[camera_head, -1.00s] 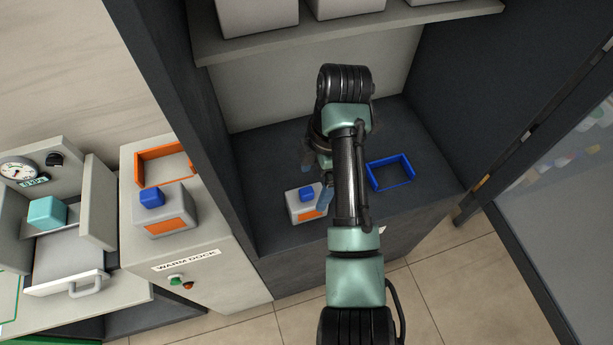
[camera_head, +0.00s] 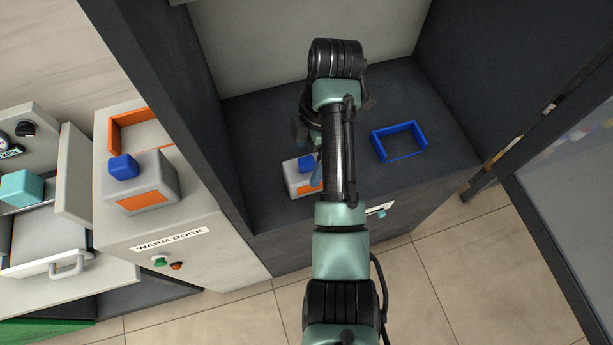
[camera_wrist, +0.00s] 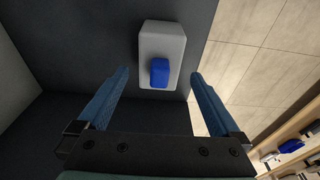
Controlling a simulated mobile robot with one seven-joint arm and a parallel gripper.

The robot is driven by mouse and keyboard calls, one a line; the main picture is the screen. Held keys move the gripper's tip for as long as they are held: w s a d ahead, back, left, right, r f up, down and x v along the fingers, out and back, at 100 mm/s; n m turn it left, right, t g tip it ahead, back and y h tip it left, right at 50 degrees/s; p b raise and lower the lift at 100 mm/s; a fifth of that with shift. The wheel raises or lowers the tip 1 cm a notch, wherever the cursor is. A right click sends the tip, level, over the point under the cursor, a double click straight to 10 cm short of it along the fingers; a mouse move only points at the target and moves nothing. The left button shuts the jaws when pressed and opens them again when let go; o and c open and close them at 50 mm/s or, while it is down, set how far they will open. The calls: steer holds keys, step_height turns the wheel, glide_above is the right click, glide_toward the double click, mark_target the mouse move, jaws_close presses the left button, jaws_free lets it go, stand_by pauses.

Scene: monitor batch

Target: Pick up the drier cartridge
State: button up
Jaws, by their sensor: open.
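A pale grey cartridge (camera_head: 296,184) with a blue knob (camera_head: 306,163) and an orange front panel stands on the dark cabinet floor, partly hidden behind my arm. I take it as the drier cartridge. My gripper (camera_head: 308,154) is open above it, one blue finger overlapping its right side in the head view. In the wrist view the cartridge (camera_wrist: 160,42) lies ahead between the lines of the two fingers, its knob (camera_wrist: 159,72) nearest. The fingers (camera_wrist: 158,88) stand apart on either side, with visible gaps. I cannot tell the height between them.
A similar grey cartridge (camera_head: 140,182) sits on the warm dock (camera_head: 205,222), before an orange frame (camera_head: 113,133). An empty blue frame (camera_head: 376,146) lies right on the cabinet floor. Dark cabinet walls (camera_head: 170,100) flank my arm. A teal block (camera_head: 22,188) stands far left.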

mark_target(304, 170)
steer(key=f, duration=0.1)
steer(key=f+b, duration=0.1)
steer(key=f, duration=0.3)
steer(key=shift+s+a+b, duration=0.1)
steer(key=shift+a+b, duration=0.25)
steer(key=shift+a, duration=0.05)
steer(key=shift+r, duration=0.1)
steer(key=c, duration=1.5)
